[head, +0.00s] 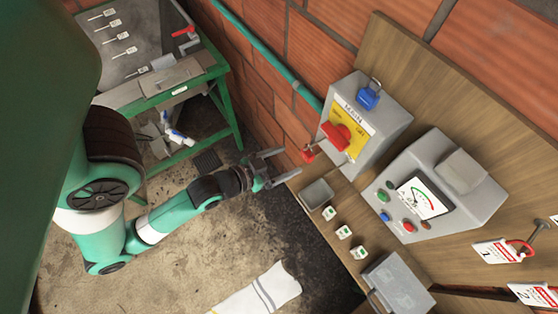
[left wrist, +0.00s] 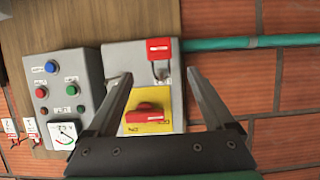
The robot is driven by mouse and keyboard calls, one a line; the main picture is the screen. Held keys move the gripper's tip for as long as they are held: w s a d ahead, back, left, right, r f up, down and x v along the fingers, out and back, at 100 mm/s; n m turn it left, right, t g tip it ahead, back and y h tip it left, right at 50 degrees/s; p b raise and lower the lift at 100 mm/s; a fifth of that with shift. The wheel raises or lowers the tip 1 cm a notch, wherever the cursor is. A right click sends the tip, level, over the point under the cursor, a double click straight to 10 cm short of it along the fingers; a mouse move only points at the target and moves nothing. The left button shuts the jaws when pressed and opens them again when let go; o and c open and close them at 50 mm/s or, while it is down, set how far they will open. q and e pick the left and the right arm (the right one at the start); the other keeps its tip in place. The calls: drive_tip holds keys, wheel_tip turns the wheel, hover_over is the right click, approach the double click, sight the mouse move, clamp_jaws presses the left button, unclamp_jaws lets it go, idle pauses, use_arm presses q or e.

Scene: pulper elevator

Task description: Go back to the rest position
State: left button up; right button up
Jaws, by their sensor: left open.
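My left gripper (head: 290,162) is open and empty, with its fingers pointing toward the wall panel. In the left wrist view, the open fingers (left wrist: 158,74) frame part of a grey isolator box (left wrist: 175,100). In the head view, the gripper is just left of the red padlock (head: 308,154) at that isolator box (head: 392,125). The red padlock also shows in the left wrist view (left wrist: 159,47). The box has a red rotary handle (head: 336,136) on a yellow plate (head: 352,148). My right gripper is in neither view.
A grey control box (head: 440,185) with a meter is on the wooden board (head: 435,95). A shelf with a small tray (head: 317,194), several small blocks and a grey box (head: 398,285) lies below. A green workbench (head: 215,72) stands upper left. A cloth (head: 260,292) lies on the floor.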

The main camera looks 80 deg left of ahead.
use_arm(q)
drive_tip(key=v, duration=0.2)
drive_tip(key=shift+s+d+r, duration=0.15)
drive_tip(key=shift+s+r, duration=0.05)
